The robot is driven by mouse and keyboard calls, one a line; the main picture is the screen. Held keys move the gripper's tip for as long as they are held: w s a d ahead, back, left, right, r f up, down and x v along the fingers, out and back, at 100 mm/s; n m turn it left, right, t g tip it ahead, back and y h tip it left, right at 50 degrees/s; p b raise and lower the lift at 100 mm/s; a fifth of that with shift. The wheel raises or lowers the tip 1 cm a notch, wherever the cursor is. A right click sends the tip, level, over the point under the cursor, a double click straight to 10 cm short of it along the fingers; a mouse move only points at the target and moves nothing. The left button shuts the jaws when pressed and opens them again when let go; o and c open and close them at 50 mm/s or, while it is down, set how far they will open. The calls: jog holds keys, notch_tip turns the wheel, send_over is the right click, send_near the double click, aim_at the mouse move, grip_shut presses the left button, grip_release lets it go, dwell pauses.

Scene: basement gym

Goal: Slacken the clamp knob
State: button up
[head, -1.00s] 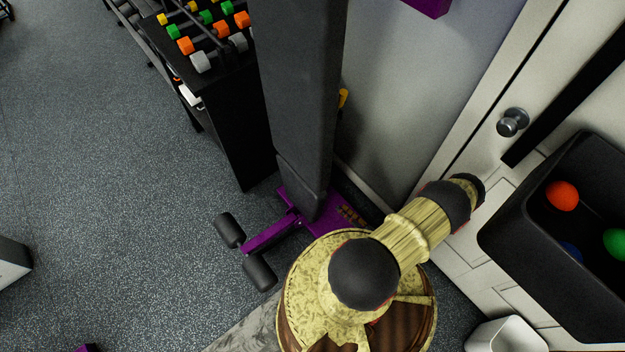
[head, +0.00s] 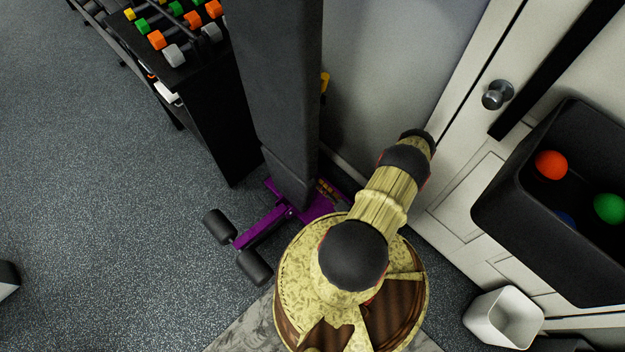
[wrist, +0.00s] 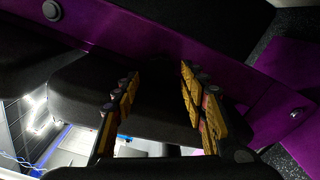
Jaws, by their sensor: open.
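A weight bench with an upright black padded backrest (head: 277,90) and a purple frame (head: 262,228) stands left of my arm in the head view. A small yellow-orange part (head: 325,80) shows behind the pad; I cannot tell if it is the clamp knob. In the wrist view, my gripper (wrist: 159,75) is open, its two yellow-and-black fingers apart with nothing held. A dark padded shape (wrist: 85,85) and a purple beam (wrist: 245,85) lie beyond the fingers. Silver round bolt heads (wrist: 297,113) show on the purple parts.
A dumbbell rack (head: 175,60) stands at the upper left. A white door with a round handle (head: 497,95) is at the right. A black bin (head: 500,205) with coloured balls and a white basket (head: 503,320) stand there too. The floor at left is open.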

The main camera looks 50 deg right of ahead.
jog(key=shift+w+d+b, duration=0.15)
jog(key=shift+w+b, duration=0.25)
jog(key=shift+w, duration=1.55)
jog(key=shift+c, duration=1.1)
jog(key=c, duration=0.7)
